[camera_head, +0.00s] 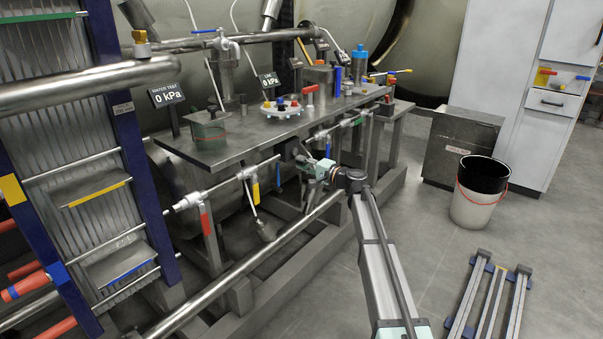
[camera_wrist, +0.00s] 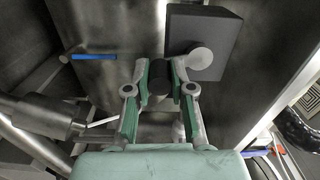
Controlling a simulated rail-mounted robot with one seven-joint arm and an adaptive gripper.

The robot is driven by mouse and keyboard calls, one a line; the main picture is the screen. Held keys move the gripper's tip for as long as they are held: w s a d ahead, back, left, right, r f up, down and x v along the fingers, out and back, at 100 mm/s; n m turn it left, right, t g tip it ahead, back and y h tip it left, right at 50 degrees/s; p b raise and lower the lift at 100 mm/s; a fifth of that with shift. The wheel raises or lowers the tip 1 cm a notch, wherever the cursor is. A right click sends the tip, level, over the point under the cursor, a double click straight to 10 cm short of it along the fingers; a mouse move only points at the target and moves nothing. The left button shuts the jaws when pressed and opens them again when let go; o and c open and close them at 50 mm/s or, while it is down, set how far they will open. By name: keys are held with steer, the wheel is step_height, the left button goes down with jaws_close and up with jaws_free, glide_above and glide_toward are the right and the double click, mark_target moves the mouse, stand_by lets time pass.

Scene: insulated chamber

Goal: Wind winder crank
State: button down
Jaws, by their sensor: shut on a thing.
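In the wrist view my gripper (camera_wrist: 160,82) has its two green-lined fingers closed on the crank handle (camera_wrist: 158,76), a dark cylindrical grip. The winder (camera_wrist: 222,32) is a dark grey block just beyond the fingers, with a pale round hub (camera_wrist: 201,58) on its near face. The arm joining the grip to the hub is mostly hidden by the right finger. In the head view my gripper (camera_head: 308,166) is at the front edge of the bench, below its top. The crank grip is too small and covered to make out there.
The steel bench (camera_head: 240,140) carries valves and gauges close above my gripper. Pipes with coloured valve handles run along its front, including a yellow one (camera_head: 255,190). A long lower rail (camera_head: 250,262) passes beneath. A white bucket (camera_head: 478,205) stands on open floor to the right.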

steer(key=shift+w+d+r+n+b, duration=0.2)
steer(key=shift+w+n+b, duration=0.15)
steer(key=shift+n+b, duration=0.55)
steer(key=c, duration=1)
jaws_free()
steer(key=shift+s+d, duration=0.1)
steer(key=v, duration=1.1)
steer(key=shift+s+d, duration=0.15)
steer(key=shift+d, duration=0.2)
